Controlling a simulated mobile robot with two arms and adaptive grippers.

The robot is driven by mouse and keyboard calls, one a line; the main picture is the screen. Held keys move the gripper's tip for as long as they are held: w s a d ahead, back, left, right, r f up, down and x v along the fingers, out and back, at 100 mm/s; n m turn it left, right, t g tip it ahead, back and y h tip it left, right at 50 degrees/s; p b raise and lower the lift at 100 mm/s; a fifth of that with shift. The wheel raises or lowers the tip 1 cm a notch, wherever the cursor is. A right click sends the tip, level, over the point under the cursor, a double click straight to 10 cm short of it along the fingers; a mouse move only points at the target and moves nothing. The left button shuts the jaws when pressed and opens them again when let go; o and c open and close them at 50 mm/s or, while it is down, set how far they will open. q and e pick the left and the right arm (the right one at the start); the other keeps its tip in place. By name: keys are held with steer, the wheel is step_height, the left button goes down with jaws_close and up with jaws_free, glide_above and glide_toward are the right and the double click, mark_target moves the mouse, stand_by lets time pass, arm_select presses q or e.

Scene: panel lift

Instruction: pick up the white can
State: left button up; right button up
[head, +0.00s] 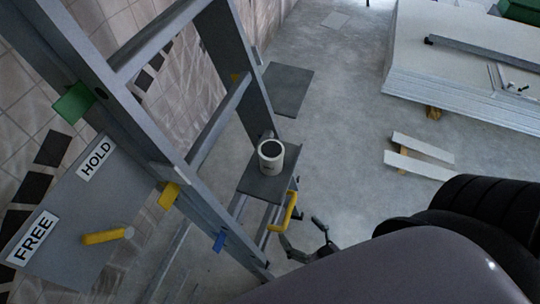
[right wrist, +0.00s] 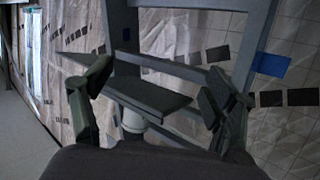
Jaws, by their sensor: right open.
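The white can (head: 271,158), with a dark round top, stands upright on a small dark grey shelf (head: 262,186) attached to the metal lift frame. My right gripper (head: 303,238) is open and empty, below and to the right of the can in the head view, apart from it. In the right wrist view the open fingers (right wrist: 157,92) stand either side of the dark shelf (right wrist: 148,96). A pale piece that looks like the can (right wrist: 133,121) shows between them, partly hidden by my gripper body. My left gripper is not in view.
The lift's grey rails (head: 150,135) rise at the left, by a tiled wall. A yellow handle (head: 283,211) sits beside the shelf, close to my right gripper. A panel with HOLD and FREE labels (head: 75,215) is at lower left. Stacked boards (head: 460,70) lie upper right.

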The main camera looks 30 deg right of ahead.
step_height(320, 180, up, 14)
steer(key=d+r+t, duration=0.1)
steer(key=t, duration=0.3)
steer(key=p, duration=0.2)
glide_toward(271, 149)
steer(key=w, duration=0.4)
steer(key=shift+a+f, duration=0.1)
steer(key=shift+f, duration=0.05)
steer(key=w+p, duration=0.1)
steer(key=w, duration=0.4)
steer(key=shift+w, duration=0.55)
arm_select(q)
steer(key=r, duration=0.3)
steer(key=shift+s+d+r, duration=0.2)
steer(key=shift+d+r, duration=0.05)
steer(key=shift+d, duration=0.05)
arm_select(e)
steer(key=shift+s, duration=0.1)
steer(key=shift+c, duration=0.5)
steer(key=c, duration=1.4)
